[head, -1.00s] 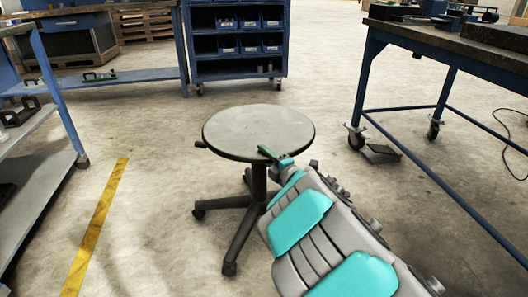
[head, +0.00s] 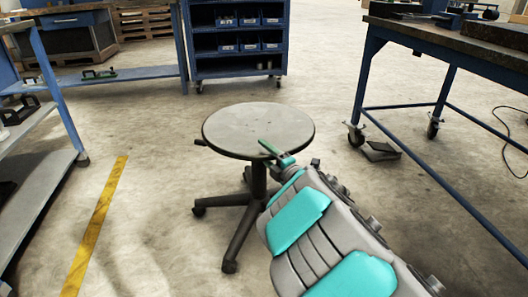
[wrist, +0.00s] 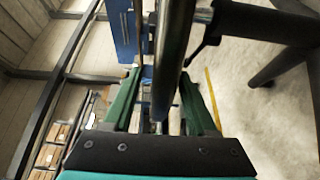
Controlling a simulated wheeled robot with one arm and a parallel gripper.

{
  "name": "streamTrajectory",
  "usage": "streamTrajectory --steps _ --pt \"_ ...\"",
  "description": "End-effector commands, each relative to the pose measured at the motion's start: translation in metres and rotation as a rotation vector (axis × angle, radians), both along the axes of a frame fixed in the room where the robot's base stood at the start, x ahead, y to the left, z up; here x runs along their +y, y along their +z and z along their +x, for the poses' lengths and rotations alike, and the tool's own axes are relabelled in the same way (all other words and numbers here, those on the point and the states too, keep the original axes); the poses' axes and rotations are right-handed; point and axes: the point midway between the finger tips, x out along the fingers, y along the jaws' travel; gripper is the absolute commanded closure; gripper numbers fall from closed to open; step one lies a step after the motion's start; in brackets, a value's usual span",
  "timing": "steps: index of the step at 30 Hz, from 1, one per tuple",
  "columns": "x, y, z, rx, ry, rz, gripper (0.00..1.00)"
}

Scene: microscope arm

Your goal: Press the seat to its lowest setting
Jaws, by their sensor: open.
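The stool has a round grey seat (head: 255,125) on a dark column with a dark star base, standing in the middle of the head view. A small lever (head: 199,143) sticks out under the seat's left side. My gripper (head: 272,150) is open at the seat's near right edge, with one green finger showing over the top. In the wrist view the seat's edge (wrist: 172,50) runs upright between the spread fingers of my gripper (wrist: 160,80), and the column (wrist: 265,24) shows at right. I cannot tell whether the fingers touch the seat. The far finger is hidden in the head view.
A blue shelf cart (head: 238,40) stands behind the stool. A blue-legged workbench (head: 430,35) is at right and a shelf rack (head: 40,150) at left. A yellow floor line (head: 95,225) runs at left. The floor around the stool is clear.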

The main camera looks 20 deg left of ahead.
Motion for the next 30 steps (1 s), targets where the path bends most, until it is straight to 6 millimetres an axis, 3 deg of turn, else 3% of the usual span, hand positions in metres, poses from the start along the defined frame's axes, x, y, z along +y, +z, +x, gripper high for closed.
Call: streamTrajectory --steps 15,30 --pt "-0.052 -0.001 -0.037 0.002 -0.003 -0.004 0.43" --pt "-0.062 0.005 -0.036 0.012 -0.026 0.001 0.43"
